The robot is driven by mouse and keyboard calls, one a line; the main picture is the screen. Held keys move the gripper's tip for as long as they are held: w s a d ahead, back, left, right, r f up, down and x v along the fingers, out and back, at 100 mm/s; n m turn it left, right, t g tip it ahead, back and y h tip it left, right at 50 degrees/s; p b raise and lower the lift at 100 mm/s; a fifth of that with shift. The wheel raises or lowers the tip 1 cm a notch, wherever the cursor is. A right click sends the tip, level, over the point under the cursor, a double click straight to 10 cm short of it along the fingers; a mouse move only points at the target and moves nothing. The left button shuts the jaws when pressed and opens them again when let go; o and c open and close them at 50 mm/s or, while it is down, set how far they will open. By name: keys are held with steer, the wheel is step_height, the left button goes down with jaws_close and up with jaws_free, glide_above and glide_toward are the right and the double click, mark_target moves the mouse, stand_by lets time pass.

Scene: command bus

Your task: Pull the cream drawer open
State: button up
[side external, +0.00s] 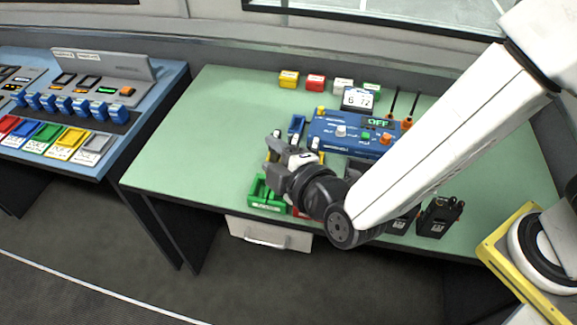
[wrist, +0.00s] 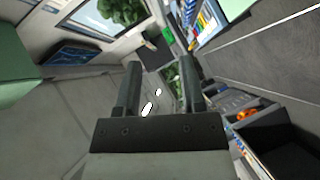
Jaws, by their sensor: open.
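The cream drawer (side external: 270,234) sits under the front edge of the green table in the side external view, with a pale bar handle (side external: 266,244) across its front. It looks shut or nearly so. My gripper (side external: 283,148) is above the tabletop, behind and above the drawer, apart from the handle. In the wrist view my gripper (wrist: 160,80) shows two dark fingers spread apart with nothing between them. I cannot make out the drawer in the wrist view.
On the green table (side external: 215,120) stand a blue control box (side external: 330,130), a green bin (side external: 263,195), dark radios (side external: 438,217) and small coloured blocks (side external: 316,82). A blue console (side external: 150,105) is at the left. The floor (side external: 150,255) before the drawer is clear.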

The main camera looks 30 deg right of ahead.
steer(key=s+a+n+t, duration=0.1)
steer(key=s+n, duration=0.1)
steer(key=s, duration=0.1)
glide_toward(265, 242)
steer(key=shift+w+a+f+m+h, duration=0.1)
steer(key=shift+w+f+m+h, duration=0.15)
steer(key=shift+w, duration=0.25)
steer(key=shift+w+a+f+m+h, duration=0.1)
steer(key=shift+w+f+h, duration=0.05)
steer(key=shift+w+f, duration=0.3)
steer(key=shift+w+r, duration=0.1)
steer(key=shift+w, duration=0.1)
steer(key=shift+w+f, duration=0.2)
steer(key=shift+w, duration=1.05)
steer(key=shift+w+f, duration=0.15)
steer(key=shift+w, duration=1.1)
steer(key=shift+w+f, duration=0.2)
steer(key=shift+w, duration=1.05)
jaws_close()
steer(key=shift+a, duration=0.1)
